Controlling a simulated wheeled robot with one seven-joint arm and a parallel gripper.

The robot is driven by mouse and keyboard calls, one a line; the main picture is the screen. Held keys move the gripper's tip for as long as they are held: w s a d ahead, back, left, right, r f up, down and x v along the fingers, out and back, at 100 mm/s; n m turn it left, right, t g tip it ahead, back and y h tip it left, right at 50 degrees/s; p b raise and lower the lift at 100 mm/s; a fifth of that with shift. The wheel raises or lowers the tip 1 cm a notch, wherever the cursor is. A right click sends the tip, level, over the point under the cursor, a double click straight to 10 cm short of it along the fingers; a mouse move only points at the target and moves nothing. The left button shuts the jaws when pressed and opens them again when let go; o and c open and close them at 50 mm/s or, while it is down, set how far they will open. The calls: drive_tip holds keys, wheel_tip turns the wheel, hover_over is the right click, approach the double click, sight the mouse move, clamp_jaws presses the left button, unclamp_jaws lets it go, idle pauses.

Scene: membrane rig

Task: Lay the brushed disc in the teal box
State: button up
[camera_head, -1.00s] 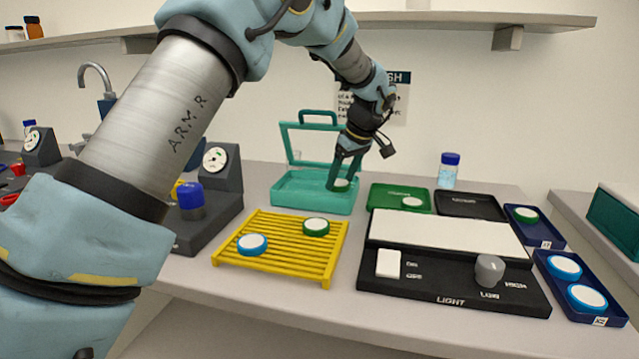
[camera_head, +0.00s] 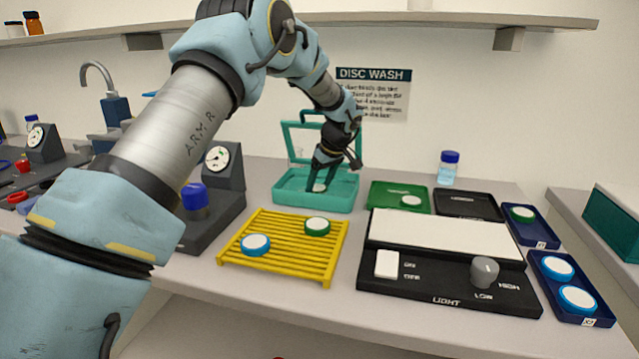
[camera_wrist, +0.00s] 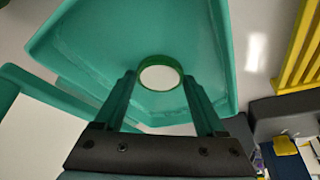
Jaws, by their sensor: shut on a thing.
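The teal box (camera_head: 287,200) stands open at the back of the bench, its clear-windowed lid tilted up behind it. My gripper (camera_head: 320,184) reaches down into the box. It is shut on a white disc with a green rim (camera_wrist: 160,77), which also shows in the head view (camera_head: 319,188). In the wrist view the disc is between the fingertips (camera_wrist: 159,80), over the box floor (camera_wrist: 215,45). I cannot tell whether the disc touches the floor.
A yellow rack (camera_head: 282,262) holds a green-rimmed disc (camera_head: 317,226) and a blue-rimmed disc (camera_head: 256,245). A green tray (camera_head: 384,194) with one disc, an empty black tray (camera_head: 468,205), a light panel (camera_head: 447,238) and navy trays (camera_head: 534,288) with discs stand to the right.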

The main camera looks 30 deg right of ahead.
drive_tip(key=shift+f, duration=0.15)
drive_tip(key=o, duration=1.3)
drive_tip(key=b+v, duration=0.2)
drive_tip(key=v, duration=1)
drive_tip(key=shift+b, duration=0.35)
drive_tip(key=shift+s, duration=0.15)
